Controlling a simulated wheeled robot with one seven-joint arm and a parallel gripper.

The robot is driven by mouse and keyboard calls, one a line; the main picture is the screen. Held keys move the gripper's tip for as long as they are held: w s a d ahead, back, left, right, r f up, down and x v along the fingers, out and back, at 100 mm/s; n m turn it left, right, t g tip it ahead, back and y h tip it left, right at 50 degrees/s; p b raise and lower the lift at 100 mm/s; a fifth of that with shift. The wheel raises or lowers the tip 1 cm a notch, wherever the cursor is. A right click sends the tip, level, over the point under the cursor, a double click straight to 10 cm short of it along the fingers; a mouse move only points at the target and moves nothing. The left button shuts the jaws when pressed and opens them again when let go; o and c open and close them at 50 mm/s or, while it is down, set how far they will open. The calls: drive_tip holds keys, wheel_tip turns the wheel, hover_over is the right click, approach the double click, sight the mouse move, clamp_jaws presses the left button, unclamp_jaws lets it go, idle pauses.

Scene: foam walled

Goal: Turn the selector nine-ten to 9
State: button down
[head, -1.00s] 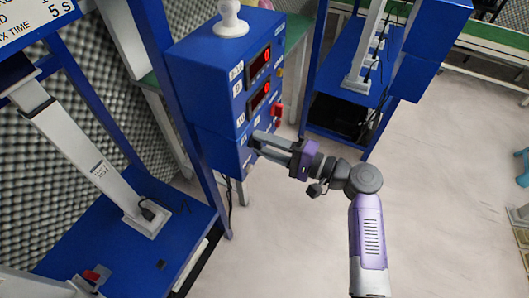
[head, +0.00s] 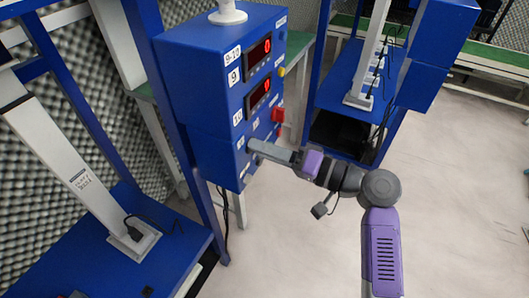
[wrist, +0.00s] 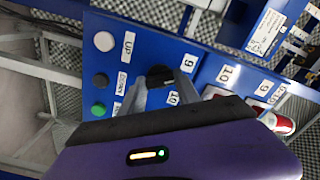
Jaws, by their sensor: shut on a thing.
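The selector nine-ten is a dark knob (wrist: 160,75) on the blue control box front, seen in the wrist view between my fingertips. My gripper (wrist: 158,88) is shut on the knob, one finger on each side. The fingers and purple gripper body cover part of the panel, and the knob's pointer cannot be made out. In the head view my gripper (head: 253,150) reaches the lower front of the blue box (head: 185,90), and the knob is hidden behind the fingers.
Two red displays (head: 259,52) and a red switch (head: 278,114) are higher up or farther along the panel. In the wrist view a white button (wrist: 104,41) and a green button (wrist: 98,110) sit left of the knob. Open floor (head: 450,190) lies to the right.

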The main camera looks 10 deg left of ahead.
drive_tip(key=shift+f, duration=0.1)
drive_tip(key=c, duration=0.9)
unclamp_jaws()
drive_tip(key=shift+d, duration=0.15)
drive_tip(key=v, duration=0.7)
drive_tip(key=shift+s+d, duration=0.1)
drive_tip(key=shift+d, duration=0.2)
